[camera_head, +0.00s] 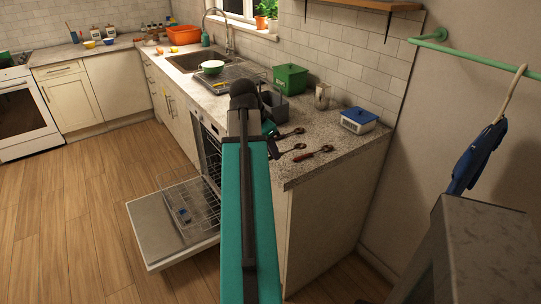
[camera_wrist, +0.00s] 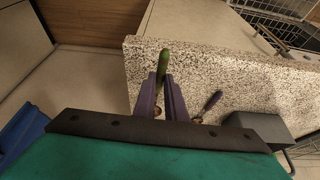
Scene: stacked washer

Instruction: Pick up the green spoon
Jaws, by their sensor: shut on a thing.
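The green spoon (camera_wrist: 164,60) shows in the wrist view as a green handle standing out past the fingertips over the speckled countertop (camera_wrist: 205,75). My gripper (camera_wrist: 163,84) is shut on it, with one purple finger on each side of the handle. The spoon's lower part is hidden between and behind the fingers. In the head view my arm covers most of the gripper and I cannot make out the spoon clearly. I cannot tell whether the spoon still touches the counter.
A grey bin (camera_head: 274,107), a green box (camera_head: 290,79) and a blue-lidded container (camera_head: 358,121) stand behind. The dishwasher door (camera_head: 165,232) hangs open at left.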

